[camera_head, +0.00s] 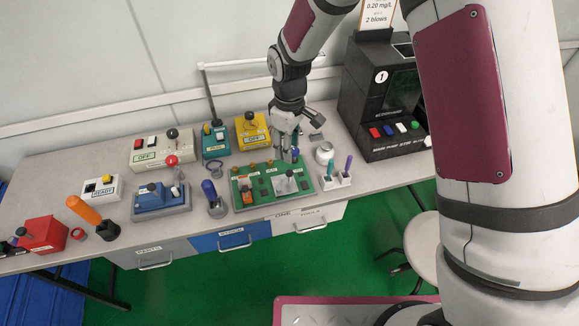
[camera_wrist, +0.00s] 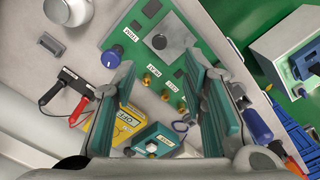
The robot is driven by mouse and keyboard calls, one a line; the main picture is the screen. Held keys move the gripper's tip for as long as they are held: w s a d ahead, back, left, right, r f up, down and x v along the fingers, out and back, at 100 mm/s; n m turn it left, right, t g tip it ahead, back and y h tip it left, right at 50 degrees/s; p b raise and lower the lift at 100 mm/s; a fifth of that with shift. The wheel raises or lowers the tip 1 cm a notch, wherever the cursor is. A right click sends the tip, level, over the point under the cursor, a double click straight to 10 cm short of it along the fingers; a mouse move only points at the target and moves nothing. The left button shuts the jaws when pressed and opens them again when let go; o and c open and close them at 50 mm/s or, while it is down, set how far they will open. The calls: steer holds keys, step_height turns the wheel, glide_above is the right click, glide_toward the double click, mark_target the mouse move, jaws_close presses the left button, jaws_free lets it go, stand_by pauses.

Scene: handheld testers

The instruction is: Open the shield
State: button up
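The green circuit board (camera_head: 246,199) lies on the bench below my gripper. A grey square plate with a small round knob, which looks like the shield (camera_head: 286,184), sits flat on the board's near right part. In the wrist view the same shield (camera_wrist: 179,33) is at upper centre, beyond my fingertips, with its dark knob facing the camera. My gripper (camera_wrist: 160,68) is open, its teal finger pads apart with nothing held between them. In the head view my gripper (camera_head: 286,146) hangs over the board's far right edge, apart from the shield.
A blue knob (camera_wrist: 111,57) and several brass connectors stand on the board. The bench is crowded around the board.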

mark_target(289, 172)
step_height(289, 172, down, 10)
steer(key=shift+r+p, duration=0.1)
steer(key=shift+p, duration=0.3)
jaws_close()
